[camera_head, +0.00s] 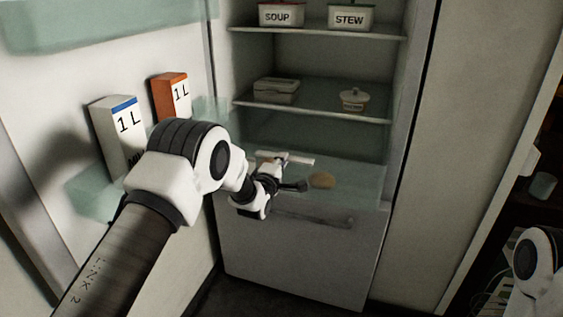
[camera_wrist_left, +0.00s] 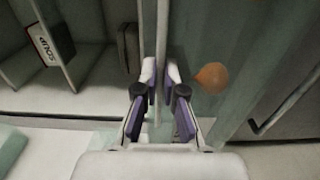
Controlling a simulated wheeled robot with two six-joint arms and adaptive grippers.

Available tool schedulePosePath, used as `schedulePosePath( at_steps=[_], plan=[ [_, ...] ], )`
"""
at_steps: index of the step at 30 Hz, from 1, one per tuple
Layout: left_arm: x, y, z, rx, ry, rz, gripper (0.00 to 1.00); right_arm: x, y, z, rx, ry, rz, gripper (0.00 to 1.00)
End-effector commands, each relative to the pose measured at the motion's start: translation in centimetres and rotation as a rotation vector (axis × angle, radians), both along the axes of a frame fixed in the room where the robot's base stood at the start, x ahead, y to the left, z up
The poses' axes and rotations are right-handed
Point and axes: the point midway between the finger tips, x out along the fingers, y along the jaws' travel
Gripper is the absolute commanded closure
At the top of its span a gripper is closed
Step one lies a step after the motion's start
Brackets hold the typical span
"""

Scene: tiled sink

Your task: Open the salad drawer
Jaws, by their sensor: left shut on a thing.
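The salad drawer (camera_head: 355,183) is a pale, translucent green bin at the bottom of the open fridge. My left gripper (camera_head: 292,172) is at the drawer's upper left front. In the left wrist view its fingers (camera_wrist_left: 161,76) are closed on a thin pale edge, which looks like the drawer's front rim or handle. The wrist and fingers hide part of that edge. My right gripper is not in view; only part of my right arm shows at lower right.
Shelves above hold SOUP (camera_head: 281,15) and STEW (camera_head: 350,17) boxes, a lidded box (camera_head: 276,90) and a small pot (camera_head: 354,99). Two 1 L cartons (camera_head: 118,135) (camera_head: 172,97) stand in the door at left. A grey lower front (camera_head: 300,255) has a bar handle (camera_head: 312,219).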

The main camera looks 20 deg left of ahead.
Motion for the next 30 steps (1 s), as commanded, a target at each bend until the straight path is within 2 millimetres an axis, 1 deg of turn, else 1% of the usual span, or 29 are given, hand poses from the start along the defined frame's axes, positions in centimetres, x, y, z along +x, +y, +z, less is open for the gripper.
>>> schedulePosePath(
  at_steps=[1, 2, 3, 4, 13, 17, 20, 24, 27, 30],
  plan=[
    [0.0, 0.0, -0.1, 0.000, 0.001, -0.001, 1.00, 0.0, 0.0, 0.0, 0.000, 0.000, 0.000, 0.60],
    [0.0, 0.0, -0.1, 0.000, 0.001, -0.001, 0.89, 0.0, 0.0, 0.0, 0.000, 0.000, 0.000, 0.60],
    [0.0, 0.0, -0.1, 0.000, 0.001, -0.001, 0.74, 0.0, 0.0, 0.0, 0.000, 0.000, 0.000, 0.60],
    [0.0, 0.0, -0.1, 0.000, 0.001, -0.001, 0.67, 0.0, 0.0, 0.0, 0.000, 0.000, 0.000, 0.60],
    [-0.1, 0.0, 0.0, 0.000, 0.001, 0.000, 0.67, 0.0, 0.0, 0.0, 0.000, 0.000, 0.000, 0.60],
    [-1.2, 0.0, -0.1, 0.000, 0.002, 0.000, 0.67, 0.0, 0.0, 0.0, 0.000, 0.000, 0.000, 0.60],
    [-3.2, 0.1, 0.0, 0.000, 0.004, 0.000, 0.67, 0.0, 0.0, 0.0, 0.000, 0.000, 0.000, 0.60],
    [-7.0, 0.2, -0.1, 0.000, 0.004, 0.000, 0.67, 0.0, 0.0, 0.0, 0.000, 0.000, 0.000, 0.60],
    [-9.4, 0.3, -0.1, -0.001, 0.004, 0.000, 0.67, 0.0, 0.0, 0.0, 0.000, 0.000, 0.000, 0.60],
    [-11.1, 0.4, -0.1, 0.000, 0.003, 0.000, 0.67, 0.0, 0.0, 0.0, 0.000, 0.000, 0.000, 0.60]
  ],
)
